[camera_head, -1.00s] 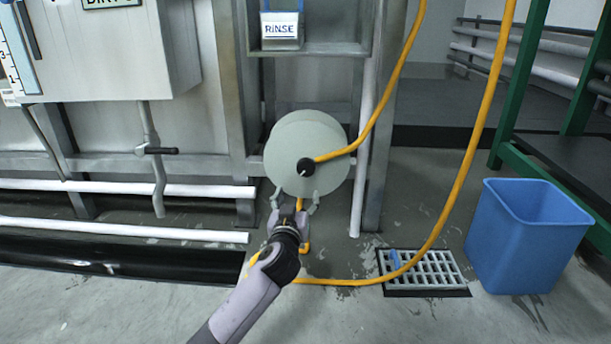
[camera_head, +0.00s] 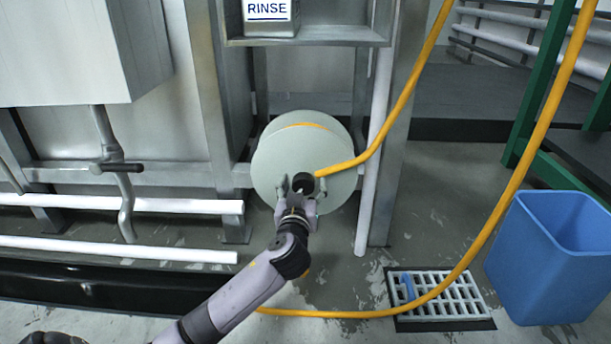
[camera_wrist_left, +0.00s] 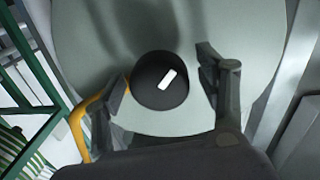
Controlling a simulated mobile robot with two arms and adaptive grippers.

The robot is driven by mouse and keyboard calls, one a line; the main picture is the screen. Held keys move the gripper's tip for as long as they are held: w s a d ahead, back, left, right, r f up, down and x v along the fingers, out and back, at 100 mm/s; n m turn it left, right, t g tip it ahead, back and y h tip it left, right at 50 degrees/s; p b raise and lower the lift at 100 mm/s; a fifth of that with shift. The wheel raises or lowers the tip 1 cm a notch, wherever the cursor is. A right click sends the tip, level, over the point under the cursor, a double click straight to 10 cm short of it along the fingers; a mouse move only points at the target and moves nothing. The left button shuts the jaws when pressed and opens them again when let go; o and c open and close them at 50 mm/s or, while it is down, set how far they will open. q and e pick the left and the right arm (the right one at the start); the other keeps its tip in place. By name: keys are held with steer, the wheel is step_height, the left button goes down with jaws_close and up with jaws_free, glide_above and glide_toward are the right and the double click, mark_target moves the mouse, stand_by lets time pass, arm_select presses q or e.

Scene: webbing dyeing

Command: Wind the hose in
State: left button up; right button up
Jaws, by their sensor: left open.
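The hose reel (camera_head: 275,165) is a pale grey-green disc low on the metal frame, with a black hub knob (camera_head: 303,183) at its middle. In the left wrist view the knob (camera_wrist_left: 160,81) carries a white mark and lies between my open fingers. My left gripper (camera_head: 304,188) is open at the reel's face; I cannot tell whether the fingers touch the knob. The yellow hose (camera_head: 392,115) runs from the reel up and out of the top. More hose hangs in a loop down to the floor. My right gripper does not show.
A floor grate (camera_head: 440,296) with a small blue thing on it lies under the hose loop. A blue bin (camera_head: 548,262) stands at the right by a green frame (camera_head: 570,75). A shelf with a RINSE container (camera_head: 270,17) is above the reel. White pipes (camera_head: 120,203) run at the left.

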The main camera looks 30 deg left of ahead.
arm_select(q)
steer(key=shift+w+a, duration=0.1)
steer(key=shift+w, duration=0.1)
steer(key=shift+r, duration=0.1)
steer(key=shift+c, duration=0.2)
steer(key=c, duration=1.1)
